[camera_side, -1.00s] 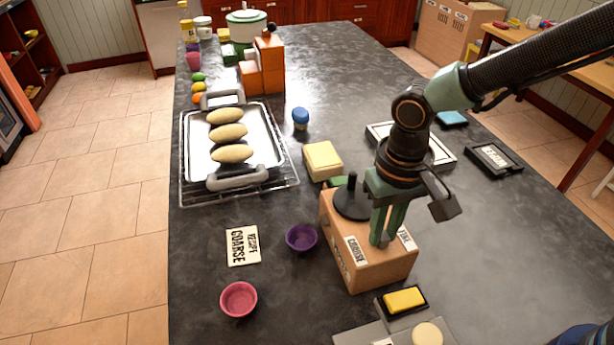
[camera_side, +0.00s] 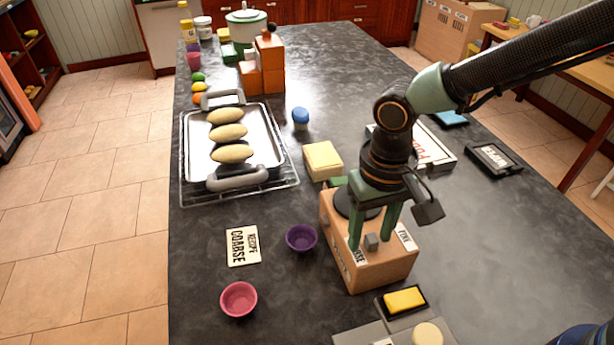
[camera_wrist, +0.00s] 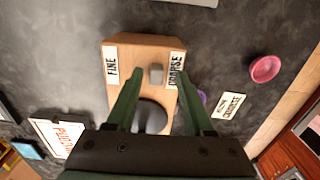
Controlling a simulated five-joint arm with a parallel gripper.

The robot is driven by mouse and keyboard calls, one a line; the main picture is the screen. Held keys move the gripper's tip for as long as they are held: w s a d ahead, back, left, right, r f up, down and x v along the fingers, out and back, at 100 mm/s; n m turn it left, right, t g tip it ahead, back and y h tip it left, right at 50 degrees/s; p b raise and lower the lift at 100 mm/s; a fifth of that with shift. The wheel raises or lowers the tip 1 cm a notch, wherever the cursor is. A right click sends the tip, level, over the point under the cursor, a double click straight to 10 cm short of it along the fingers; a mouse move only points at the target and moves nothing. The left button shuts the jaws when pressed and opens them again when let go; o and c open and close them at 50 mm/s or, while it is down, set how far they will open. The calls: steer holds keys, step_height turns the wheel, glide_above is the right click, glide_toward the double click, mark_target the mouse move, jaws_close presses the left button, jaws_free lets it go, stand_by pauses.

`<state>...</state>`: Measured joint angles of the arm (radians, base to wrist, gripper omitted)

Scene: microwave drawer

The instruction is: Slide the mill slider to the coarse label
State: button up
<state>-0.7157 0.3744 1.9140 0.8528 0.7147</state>
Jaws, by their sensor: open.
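The mill (camera_side: 375,272) is a wooden box with a dark round part on top, partly hidden by my gripper. Its slider is a small grey knob (camera_side: 371,241), also seen in the wrist view (camera_wrist: 156,74). The knob is between the fine label (camera_side: 405,237) and the coarse label (camera_wrist: 176,71), closer to coarse. In the side view the coarse label is partly covered by a finger. My gripper (camera_side: 373,239) is open over the mill top, one finger on each side of the knob, with visible gaps. A recipe card (camera_side: 243,246) reads "coarse".
A purple bowl (camera_side: 301,238) and a pink bowl (camera_side: 239,299) stand left of the mill. A yellow block (camera_side: 323,160) is behind it, and a yellow sponge (camera_side: 404,300) lies in front. A tray (camera_side: 190,165) with loaves is at back left.

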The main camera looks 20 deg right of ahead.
mark_target(371, 238)
step_height(371, 238, up, 12)
stand_by(0.4)
steer(key=s+d+r+t, duration=0.1)
steer(key=d+t, duration=0.1)
steer(key=d, duration=1.1)
steer(key=d+r+t, duration=0.2)
steer(key=d+t, duration=0.1)
steer(key=d, duration=1)
steer(key=shift+s+d+t, duration=0.15)
steer(key=shift+s+t, duration=0.15)
steer(key=shift+s, duration=0.05)
